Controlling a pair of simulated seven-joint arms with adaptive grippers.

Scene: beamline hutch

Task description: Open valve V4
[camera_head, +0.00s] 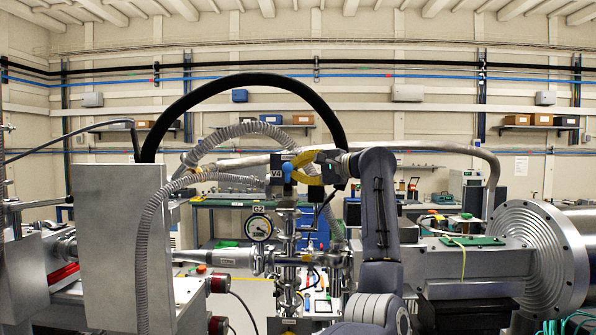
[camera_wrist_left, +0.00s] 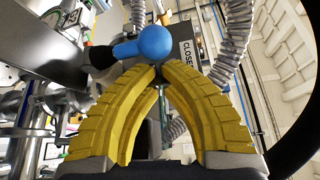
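Valve V4 is at the top of the metal pipe column, with its white V4 label (camera_head: 276,174) on a dark block. Its blue knob (camera_head: 287,172) is just left of my left gripper's tips. My right gripper is not in view.
Gauge G2 (camera_head: 259,228) and steel pipework (camera_head: 287,262) are below the valve. A corrugated hose (camera_head: 150,235) and a thick black hose (camera_head: 240,78) arch around it. A metal plate (camera_head: 120,245) stands left; a large flange (camera_head: 545,262) stands right.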

